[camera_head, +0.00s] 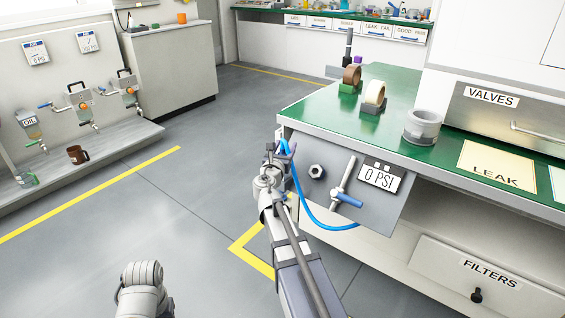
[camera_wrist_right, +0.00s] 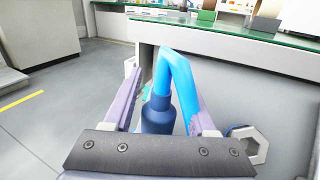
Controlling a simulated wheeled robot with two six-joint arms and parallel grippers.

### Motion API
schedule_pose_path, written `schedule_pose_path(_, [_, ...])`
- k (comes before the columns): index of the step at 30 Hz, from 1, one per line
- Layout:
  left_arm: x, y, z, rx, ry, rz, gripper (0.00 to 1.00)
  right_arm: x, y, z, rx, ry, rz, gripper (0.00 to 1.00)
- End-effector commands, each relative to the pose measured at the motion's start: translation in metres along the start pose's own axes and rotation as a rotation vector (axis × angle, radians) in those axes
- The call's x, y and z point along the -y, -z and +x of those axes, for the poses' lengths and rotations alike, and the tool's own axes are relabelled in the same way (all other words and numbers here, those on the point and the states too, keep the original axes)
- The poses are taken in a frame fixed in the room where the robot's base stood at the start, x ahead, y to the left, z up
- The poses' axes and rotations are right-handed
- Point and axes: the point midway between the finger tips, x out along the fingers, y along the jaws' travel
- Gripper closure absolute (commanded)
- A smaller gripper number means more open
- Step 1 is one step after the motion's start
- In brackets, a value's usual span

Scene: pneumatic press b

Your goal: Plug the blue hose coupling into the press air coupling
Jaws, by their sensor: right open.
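The blue hose (camera_head: 311,219) loops from the lower part of the grey panel up to my right gripper (camera_head: 279,150). In the right wrist view, the dark blue hose coupling (camera_wrist_right: 158,115) is between the two fingers of my right gripper (camera_wrist_right: 167,105), with the bright blue hose (camera_wrist_right: 178,75) bending above it. The jaws are open around it; I cannot tell whether either finger touches it. A metal hex fitting (camera_head: 317,171), apparently the press air coupling, is on the panel just right of the gripper. It also shows in the wrist view (camera_wrist_right: 250,146), apart from the hose coupling. My left gripper is out of view.
The panel (camera_head: 386,207) carries a blue-handled valve (camera_head: 347,199) and a "0 PSI" display (camera_head: 381,177). Above it, the green bench (camera_head: 330,110) holds tape rolls (camera_head: 374,92) and a grey ring-shaped container (camera_head: 422,126). The floor (camera_head: 190,190) to the left is clear.

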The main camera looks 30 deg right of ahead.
Motion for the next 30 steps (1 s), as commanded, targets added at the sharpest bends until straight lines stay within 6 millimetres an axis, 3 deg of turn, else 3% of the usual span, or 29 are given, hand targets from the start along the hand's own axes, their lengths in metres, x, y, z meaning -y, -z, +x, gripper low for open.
schedule_pose_path(3, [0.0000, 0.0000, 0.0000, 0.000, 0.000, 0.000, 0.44, 0.0002, 0.0000, -0.0009, 0.000, 0.000, 0.000, 0.44])
schedule_pose_path(18, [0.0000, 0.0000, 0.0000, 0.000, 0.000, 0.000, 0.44, 0.0001, 0.0001, -0.0011, 0.000, 0.000, 0.000, 1.00])
schedule_pose_path(30, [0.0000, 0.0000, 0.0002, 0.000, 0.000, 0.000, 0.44, 0.0004, 0.0003, -0.0010, -0.001, 0.000, 0.001, 1.00])
